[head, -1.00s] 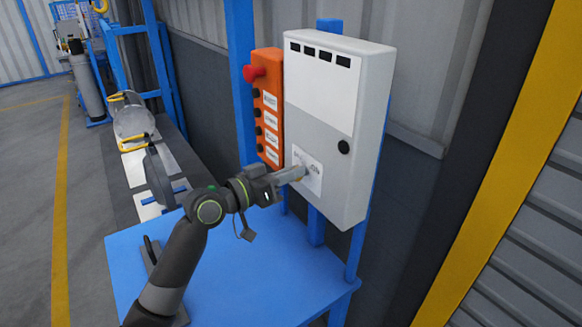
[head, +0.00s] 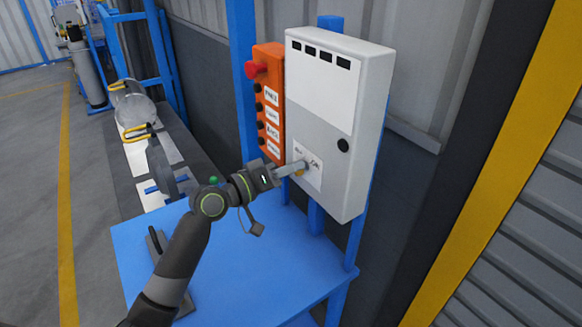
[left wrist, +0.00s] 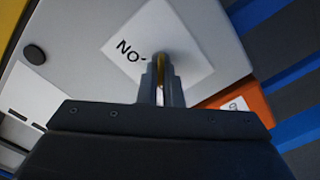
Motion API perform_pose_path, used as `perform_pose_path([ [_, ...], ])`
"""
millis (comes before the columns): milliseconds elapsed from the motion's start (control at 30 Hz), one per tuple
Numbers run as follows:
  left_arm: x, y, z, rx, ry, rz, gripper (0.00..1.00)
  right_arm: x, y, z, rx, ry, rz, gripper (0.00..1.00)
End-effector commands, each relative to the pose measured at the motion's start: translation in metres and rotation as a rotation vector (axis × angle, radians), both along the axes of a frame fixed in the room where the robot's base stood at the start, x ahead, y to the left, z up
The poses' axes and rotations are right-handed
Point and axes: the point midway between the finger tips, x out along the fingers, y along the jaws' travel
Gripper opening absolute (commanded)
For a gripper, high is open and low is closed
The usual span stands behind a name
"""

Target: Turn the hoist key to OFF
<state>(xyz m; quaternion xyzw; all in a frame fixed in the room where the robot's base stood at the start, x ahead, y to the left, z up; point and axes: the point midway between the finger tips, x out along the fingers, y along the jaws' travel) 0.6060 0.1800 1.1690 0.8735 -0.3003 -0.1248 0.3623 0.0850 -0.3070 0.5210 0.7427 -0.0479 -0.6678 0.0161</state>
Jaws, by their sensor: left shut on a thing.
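The hoist key (left wrist: 161,68) is a narrow yellow piece between my left gripper's fingers, at a white label (head: 315,172) low on the grey control box (head: 330,130). My left gripper (head: 303,168) reaches in from the left and is shut on the key. In the left wrist view the gripper (left wrist: 161,80) has the key between its two fingers, and the label (left wrist: 185,45) lies tilted behind it. Part of the label's print shows there; the rest is covered by the fingers. The key's exact angle is hard to tell. My right gripper is not in view.
An orange button box (head: 270,110) with a red knob (head: 256,70) stands just left of the control box. A blue table (head: 240,265) lies below my left arm. A black round knob (head: 343,145) is on the box's front. A yellow-edged doorway is at the right.

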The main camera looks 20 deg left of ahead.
Motion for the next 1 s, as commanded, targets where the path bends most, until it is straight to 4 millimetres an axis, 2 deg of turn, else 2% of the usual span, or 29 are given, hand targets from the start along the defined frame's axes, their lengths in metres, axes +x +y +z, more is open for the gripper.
perform_pose_path([
  [267,0.0,0.0,-0.001,0.0,0.001,0.001,0.0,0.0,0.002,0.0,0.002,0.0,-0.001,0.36],
  [300,0.0,0.0,-0.001,0.0,0.001,0.001,0.11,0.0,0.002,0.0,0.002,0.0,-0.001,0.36],
  [433,0.0,0.0,-0.001,0.001,0.0,0.001,0.27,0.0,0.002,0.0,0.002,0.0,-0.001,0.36],
  [767,-0.002,0.002,-0.001,0.002,-0.001,0.001,0.27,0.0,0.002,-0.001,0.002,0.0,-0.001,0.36],
  [867,-0.008,0.007,-0.002,0.004,-0.001,0.001,0.27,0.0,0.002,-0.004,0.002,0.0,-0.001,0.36],
  [1000,-0.025,0.02,-0.004,0.008,-0.001,0.0,0.27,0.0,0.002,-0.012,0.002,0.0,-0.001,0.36],
])
